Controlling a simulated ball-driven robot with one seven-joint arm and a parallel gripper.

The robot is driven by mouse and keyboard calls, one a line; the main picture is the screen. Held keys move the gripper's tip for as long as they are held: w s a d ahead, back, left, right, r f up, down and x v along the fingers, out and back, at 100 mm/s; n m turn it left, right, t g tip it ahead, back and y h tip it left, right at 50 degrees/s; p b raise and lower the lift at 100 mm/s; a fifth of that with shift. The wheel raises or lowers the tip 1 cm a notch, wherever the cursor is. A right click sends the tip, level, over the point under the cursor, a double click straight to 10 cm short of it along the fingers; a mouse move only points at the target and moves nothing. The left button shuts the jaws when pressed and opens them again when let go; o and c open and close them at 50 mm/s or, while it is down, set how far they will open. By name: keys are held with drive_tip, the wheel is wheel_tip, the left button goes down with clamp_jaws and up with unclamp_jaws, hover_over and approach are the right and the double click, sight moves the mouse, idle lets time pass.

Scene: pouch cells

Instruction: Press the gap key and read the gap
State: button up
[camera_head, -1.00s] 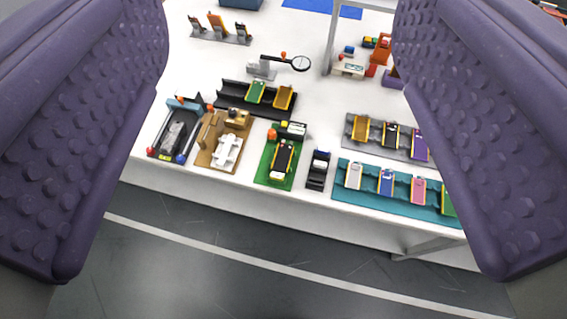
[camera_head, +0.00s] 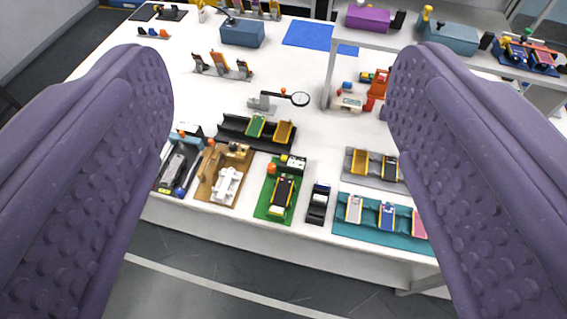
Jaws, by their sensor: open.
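My gripper (camera_head: 280,95) is open and empty, its two purple padded fingers at the left and right of the view. Beyond them, well apart, lies the white table (camera_head: 310,75). A green plate (camera_head: 262,207) near its front edge holds a black and yellow cell piece (camera_head: 282,192), an orange knob (camera_head: 271,168) and a small black-and-white box (camera_head: 293,163) with a yellow button. I cannot tell which part is the gap key, and no gap reading is legible. Nothing touches the fingers.
Left of the plate are a tan fixture (camera_head: 208,186) with a white part and a dark tray (camera_head: 174,166). Right are a black holder (camera_head: 318,204), a teal rack (camera_head: 348,230) and a grey rack (camera_head: 371,182).

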drive_tip(key=shift+c, duration=0.2)
idle(0.3)
clamp_jaws()
idle(1.5)
